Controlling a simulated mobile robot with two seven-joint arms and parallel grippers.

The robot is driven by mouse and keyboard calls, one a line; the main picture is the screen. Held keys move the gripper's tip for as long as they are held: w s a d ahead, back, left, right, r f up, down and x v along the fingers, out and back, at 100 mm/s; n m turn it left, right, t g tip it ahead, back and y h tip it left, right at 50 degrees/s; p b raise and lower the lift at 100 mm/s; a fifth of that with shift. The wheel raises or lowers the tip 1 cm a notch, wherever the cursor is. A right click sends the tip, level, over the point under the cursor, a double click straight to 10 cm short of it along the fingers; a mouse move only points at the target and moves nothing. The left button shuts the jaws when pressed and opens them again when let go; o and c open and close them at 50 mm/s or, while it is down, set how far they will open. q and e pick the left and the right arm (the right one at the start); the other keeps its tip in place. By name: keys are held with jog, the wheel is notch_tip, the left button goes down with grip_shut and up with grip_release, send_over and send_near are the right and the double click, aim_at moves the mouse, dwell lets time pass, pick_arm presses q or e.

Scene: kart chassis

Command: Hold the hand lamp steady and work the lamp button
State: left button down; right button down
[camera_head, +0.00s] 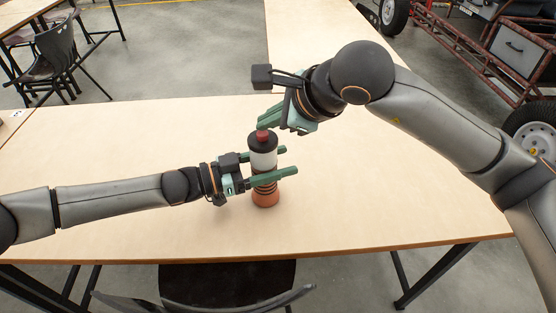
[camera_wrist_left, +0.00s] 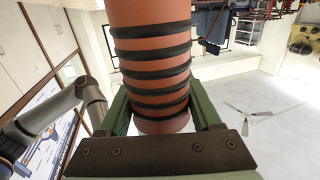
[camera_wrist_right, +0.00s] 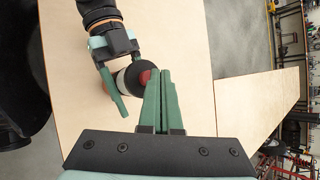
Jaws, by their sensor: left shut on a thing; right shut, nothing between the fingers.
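The hand lamp (camera_head: 264,160) stands upright on the table, with an orange-brown ribbed grip, a pale band and a black cap. The red lamp button (camera_head: 263,135) is on top of the cap. My left gripper (camera_head: 275,166) is shut around the lamp's body; the left wrist view shows the ribbed grip (camera_wrist_left: 151,60) between its fingers. My right gripper (camera_head: 265,118) is shut and empty, its fingertips just above the button. In the right wrist view the fingertips (camera_wrist_right: 159,73) are beside the red button (camera_wrist_right: 145,77) and partly cover it; I cannot tell whether they touch.
The wooden table (camera_head: 110,150) is clear around the lamp. A second table section (camera_head: 310,30) extends at the back. A dark chair (camera_head: 230,285) stands at the front edge, another chair (camera_head: 55,55) at the back left. A kart frame (camera_head: 480,45) with wheels is at the back right.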

aim_at(268, 140)
jog(key=shift+f, duration=0.15)
dwell(0.5)
jog(key=shift+f, duration=0.35)
jog(key=shift+r, duration=0.55)
notch_tip(268, 140, up, 6)
jog(key=shift+f, duration=0.1)
dwell(0.6)
